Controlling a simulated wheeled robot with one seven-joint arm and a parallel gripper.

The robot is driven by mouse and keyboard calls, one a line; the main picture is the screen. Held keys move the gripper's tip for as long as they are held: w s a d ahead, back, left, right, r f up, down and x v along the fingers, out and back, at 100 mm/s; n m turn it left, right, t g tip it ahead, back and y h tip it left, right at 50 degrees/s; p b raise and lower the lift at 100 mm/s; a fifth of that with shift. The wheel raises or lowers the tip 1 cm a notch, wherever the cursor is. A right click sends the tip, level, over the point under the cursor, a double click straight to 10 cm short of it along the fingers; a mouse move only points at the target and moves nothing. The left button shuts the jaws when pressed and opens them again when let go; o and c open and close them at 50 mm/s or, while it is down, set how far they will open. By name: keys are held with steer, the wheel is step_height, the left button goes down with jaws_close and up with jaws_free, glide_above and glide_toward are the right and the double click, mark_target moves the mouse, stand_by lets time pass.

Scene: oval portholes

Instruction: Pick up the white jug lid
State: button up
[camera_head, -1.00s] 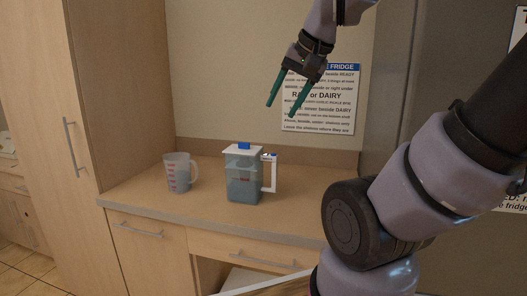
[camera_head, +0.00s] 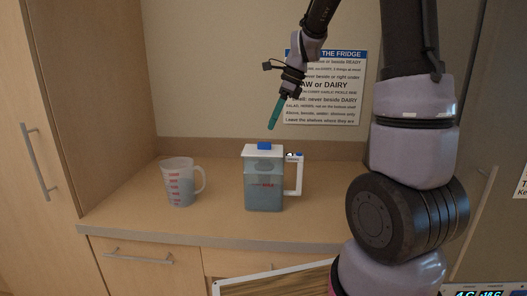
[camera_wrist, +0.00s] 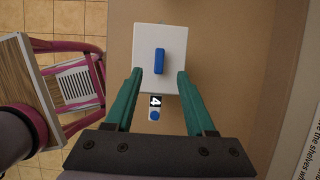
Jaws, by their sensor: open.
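The white jug lid (camera_head: 264,151) sits on the clear jug (camera_head: 264,188), which holds bluish liquid and stands on the wooden counter. A blue grip (camera_head: 264,146) stands up from the lid's middle. In the wrist view the lid (camera_wrist: 146,58) appears as a white square with the blue bar (camera_wrist: 159,61) across its centre. My gripper (camera_head: 271,127) points down just above the lid, its green fingers apart and empty. In the wrist view my gripper's fingertips (camera_wrist: 159,71) lie either side of the blue bar. The jug's white handle (camera_head: 296,175) is on the right.
A measuring cup (camera_head: 180,184) with red markings stands left of the jug, apart from it. The counter (camera_head: 225,207) is otherwise clear. A wall sign (camera_head: 322,88) hangs behind my gripper.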

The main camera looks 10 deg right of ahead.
mark_target(263, 148)
steer(key=x, duration=0.7)
steer(key=shift+f, duration=0.2)
jaws_close()
